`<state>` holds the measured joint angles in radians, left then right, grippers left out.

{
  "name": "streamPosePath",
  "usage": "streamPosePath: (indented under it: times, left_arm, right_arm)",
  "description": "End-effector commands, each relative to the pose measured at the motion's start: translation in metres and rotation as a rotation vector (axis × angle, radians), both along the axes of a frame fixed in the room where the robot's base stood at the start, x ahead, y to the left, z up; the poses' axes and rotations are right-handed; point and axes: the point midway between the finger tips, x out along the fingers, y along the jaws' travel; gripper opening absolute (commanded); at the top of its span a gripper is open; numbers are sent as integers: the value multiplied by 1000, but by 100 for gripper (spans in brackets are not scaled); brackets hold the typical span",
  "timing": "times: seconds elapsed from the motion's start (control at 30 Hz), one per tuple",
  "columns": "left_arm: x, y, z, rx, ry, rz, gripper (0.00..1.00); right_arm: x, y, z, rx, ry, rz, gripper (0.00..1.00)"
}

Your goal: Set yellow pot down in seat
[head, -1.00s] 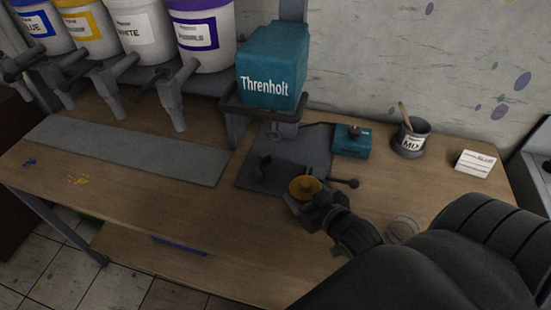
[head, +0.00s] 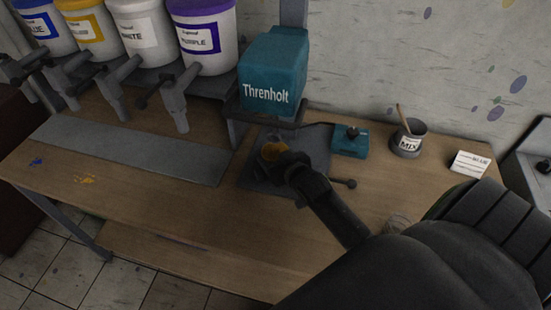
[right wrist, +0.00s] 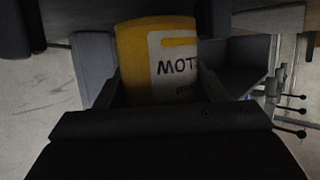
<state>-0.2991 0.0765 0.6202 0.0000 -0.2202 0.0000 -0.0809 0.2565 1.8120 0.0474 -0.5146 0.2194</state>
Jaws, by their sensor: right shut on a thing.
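The yellow pot (head: 272,151) is in my right gripper (head: 284,160), over the grey base plate of the teal Threnholt machine (head: 272,75). In the right wrist view the yellow pot (right wrist: 137,60) shows a white label with dark letters, held between the two fingers of my right gripper (right wrist: 160,85). The seat is not clearly visible; the pot and gripper cover that part of the base plate (head: 258,180). I cannot tell whether the pot touches the plate. My left gripper is not in view.
A teal box with a knob (head: 350,141), a grey MIX cup (head: 409,139) and a white card (head: 470,163) stand to the right. Paint buckets with spouts (head: 206,38) line the back left above a grey strip (head: 130,148). The wooden table front (head: 200,220) is clear.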

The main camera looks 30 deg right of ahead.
Motion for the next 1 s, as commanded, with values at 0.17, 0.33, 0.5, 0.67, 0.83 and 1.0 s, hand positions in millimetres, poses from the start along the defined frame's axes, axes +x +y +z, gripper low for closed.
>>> streamPosePath:
  times: [0.17,0.33,0.5,0.67,0.83,1.0]
  left_arm:
    - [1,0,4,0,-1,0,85]
    - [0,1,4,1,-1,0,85]
    - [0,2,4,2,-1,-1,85]
    - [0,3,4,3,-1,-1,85]
    - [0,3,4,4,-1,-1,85]
    - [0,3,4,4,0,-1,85]
  right_arm:
    - [-1,0,-11,0,0,0,31]
    - [-1,0,-15,0,-2,0,31]
    - [-1,0,-15,0,-2,0,31]
    - [-1,0,-17,0,0,0,69]
    - [-1,0,-17,0,0,0,85]
    - [-1,0,-17,0,0,0,85]
